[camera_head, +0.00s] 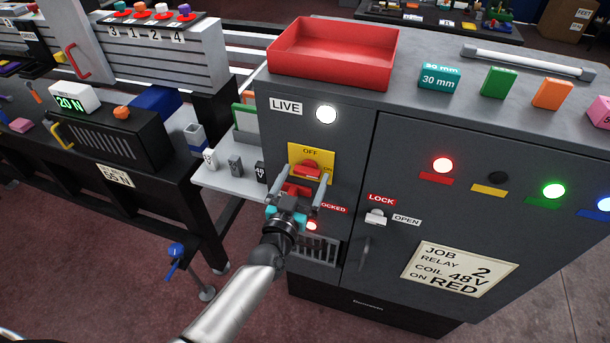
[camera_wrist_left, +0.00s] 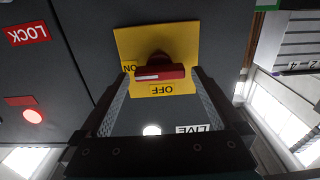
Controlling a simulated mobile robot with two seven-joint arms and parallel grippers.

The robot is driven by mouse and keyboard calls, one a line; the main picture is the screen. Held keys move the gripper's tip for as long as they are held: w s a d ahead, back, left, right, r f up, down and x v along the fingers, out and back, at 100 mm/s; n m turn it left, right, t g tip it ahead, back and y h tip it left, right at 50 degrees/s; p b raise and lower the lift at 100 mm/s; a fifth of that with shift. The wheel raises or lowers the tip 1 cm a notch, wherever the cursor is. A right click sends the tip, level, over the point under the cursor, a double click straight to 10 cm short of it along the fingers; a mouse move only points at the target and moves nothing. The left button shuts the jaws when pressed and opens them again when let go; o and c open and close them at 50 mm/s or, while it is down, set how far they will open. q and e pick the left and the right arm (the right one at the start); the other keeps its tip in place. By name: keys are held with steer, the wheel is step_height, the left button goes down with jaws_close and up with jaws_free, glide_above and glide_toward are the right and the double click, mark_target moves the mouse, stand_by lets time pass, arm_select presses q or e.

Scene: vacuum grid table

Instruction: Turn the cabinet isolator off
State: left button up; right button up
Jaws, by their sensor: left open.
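The cabinet isolator is a red handle (camera_head: 306,171) on a yellow plate (camera_head: 325,154) marked OFF at the top and ON at the right. In the left wrist view the red handle (camera_wrist_left: 160,73) lies across the plate (camera_wrist_left: 155,40), its white mark toward ON. My left gripper (camera_head: 311,178) is open at the isolator. In the wrist view its fingertips (camera_wrist_left: 160,77) stand either side of the handle; contact cannot be told. The lamp (camera_head: 326,114) beside the LIVE label is lit white. My right gripper is not in view.
A LOCK/OPEN switch (camera_head: 376,216) and a lit red lamp (camera_head: 312,225) sit near the gripper. A red tray (camera_head: 333,70) and coloured blocks stand on the cabinet top (camera_head: 425,52). A small side shelf (camera_head: 225,180) with small parts is left of the cabinet.

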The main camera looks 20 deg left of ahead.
arm_select(q)
steer(key=shift+w, duration=0.55)
steer(key=shift+c, duration=0.4)
steer(key=c, duration=1.2)
